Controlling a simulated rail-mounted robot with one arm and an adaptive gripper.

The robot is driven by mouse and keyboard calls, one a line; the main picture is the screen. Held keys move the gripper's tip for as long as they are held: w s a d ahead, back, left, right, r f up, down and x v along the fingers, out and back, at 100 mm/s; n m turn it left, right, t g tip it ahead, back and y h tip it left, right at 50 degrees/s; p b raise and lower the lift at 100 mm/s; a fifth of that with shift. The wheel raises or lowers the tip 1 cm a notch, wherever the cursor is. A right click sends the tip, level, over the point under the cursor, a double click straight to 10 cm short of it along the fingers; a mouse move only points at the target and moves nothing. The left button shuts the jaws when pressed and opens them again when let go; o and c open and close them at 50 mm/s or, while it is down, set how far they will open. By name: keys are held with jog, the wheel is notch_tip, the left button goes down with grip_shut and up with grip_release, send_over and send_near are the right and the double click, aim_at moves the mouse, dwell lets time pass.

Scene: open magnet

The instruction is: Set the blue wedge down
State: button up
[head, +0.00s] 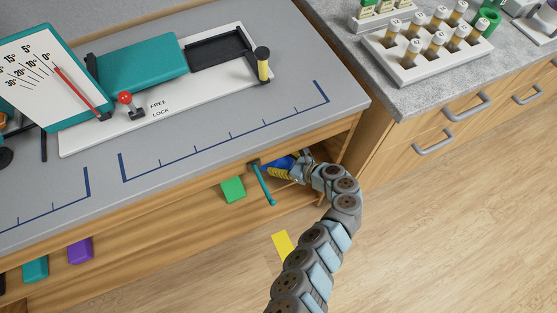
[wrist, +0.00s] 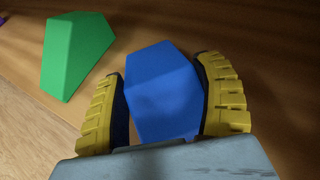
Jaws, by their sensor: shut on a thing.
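The blue wedge (wrist: 162,90) is between the two yellow-and-black fingers of my gripper (wrist: 165,105) in the wrist view. Both fingers press against its sides, so my gripper is shut on it. In the head view my gripper (head: 285,170) reaches into the open space under the grey worktop, and a little of the blue wedge (head: 284,162) shows past its fingers. In the wrist view the wedge is over or on a brown wooden surface (wrist: 270,70); I cannot tell whether it touches.
A green wedge (head: 233,189) lies left of my gripper; it also shows in the wrist view (wrist: 77,52). A teal lever (head: 263,184) hangs close to my gripper. Purple (head: 79,250) and teal (head: 36,269) blocks lie farther left. The worktop edge (head: 250,152) overhangs the space.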

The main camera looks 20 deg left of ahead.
jog(key=o, duration=1.2)
jog(key=shift+f, duration=0.1)
jog(key=shift+d+r+p, duration=0.3)
jog(key=shift+d+r, duration=0.05)
jog(key=shift+r, duration=0.05)
jog(key=p+v, duration=0.3)
jog(key=v, duration=0.8)
jog(key=shift+s+f, duration=0.1)
jog(key=shift+d, duration=0.1)
